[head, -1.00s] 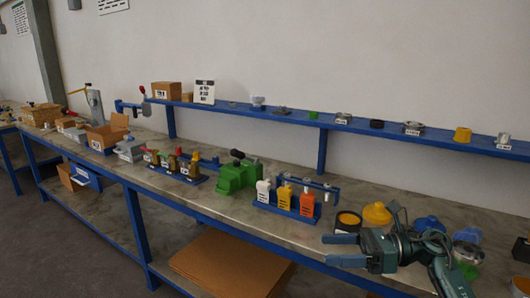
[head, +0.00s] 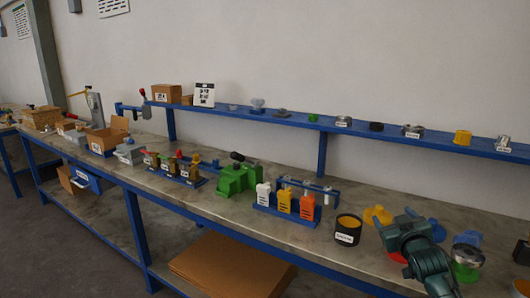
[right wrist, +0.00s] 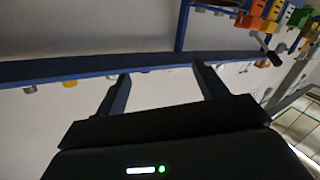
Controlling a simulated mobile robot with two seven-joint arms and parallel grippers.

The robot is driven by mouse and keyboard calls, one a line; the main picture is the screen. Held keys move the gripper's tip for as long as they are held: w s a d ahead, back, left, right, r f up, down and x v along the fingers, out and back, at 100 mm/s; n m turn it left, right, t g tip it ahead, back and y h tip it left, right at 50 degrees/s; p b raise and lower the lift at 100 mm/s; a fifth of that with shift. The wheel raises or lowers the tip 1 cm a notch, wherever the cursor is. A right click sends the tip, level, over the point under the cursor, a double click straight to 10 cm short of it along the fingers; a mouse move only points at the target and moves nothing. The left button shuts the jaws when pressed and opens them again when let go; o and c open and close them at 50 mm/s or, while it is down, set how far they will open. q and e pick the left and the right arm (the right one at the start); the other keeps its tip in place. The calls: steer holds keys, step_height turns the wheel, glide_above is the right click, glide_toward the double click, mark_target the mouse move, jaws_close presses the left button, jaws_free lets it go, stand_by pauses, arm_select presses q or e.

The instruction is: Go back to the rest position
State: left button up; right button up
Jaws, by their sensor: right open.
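My right gripper (head: 404,228) is over the right part of the bench in the head view, pointing away from the camera, with its fingers hidden behind its own body. In the right wrist view its two fingers (right wrist: 163,86) stand apart with nothing between them. A dark pot with a yellow-orange rim (head: 347,230) stands to its left. A yellow flanged vessel (head: 378,215) is partly hidden behind the gripper. A vessel with a silver rim and green base (head: 467,256) stands to its right. My left gripper is not in view.
A blue shelf (head: 345,131) with several small parts runs along the wall. A blue rack (head: 286,211) with white, yellow and orange bottles and a green machine (head: 238,177) stand on the bench (head: 225,207) farther left. A red piece (head: 398,257) lies by my arm.

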steer(key=s+a+f+g+y, duration=0.2)
steer(key=s+a+f, duration=0.5)
steer(key=f, duration=0.4)
steer(key=s+a+f+g+y, duration=0.1)
steer(key=s+a+f, duration=0.3)
steer(key=s, duration=0.6)
steer(key=s+a+f+g+y, duration=0.1)
steer(key=s+a+f, duration=0.3)
steer(key=s, duration=0.6)
steer(key=s+a+f+g, duration=0.2)
steer(key=s+a+f, duration=0.2)
steer(key=s, duration=0.7)
steer(key=shift+a+f+y, duration=0.15)
steer(key=shift+a+y, duration=0.25)
steer(key=shift+a, duration=0.05)
steer(key=shift+s, duration=0.1)
